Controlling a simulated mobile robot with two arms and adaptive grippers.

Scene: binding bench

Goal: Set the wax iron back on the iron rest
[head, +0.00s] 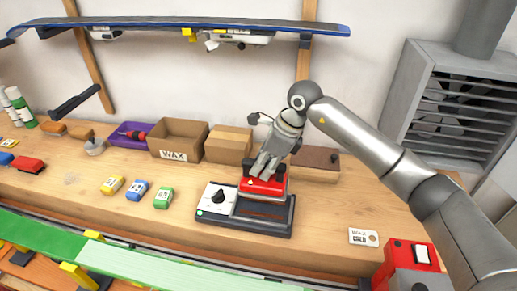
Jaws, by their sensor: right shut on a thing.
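The wax iron (262,187) is red with dark parts at its top. My right gripper (267,168) comes down from above and is shut on it. The iron rest (290,222) is a dark, low base on the bench, with a white panel and a black dial at its left end. The iron is over the back part of the rest, roughly level. I cannot tell whether it touches the rest. The gripper's fingers hide part of the iron's top. My left gripper is not in view.
A cardboard box marked WAX (177,154), a closed carton (228,145) and a brown-topped block (318,162) stand behind the rest. Yellow, blue and green wax blocks (137,189) lie left of it. A small card (363,237) lies right. A green ski or board (120,256) runs along the front.

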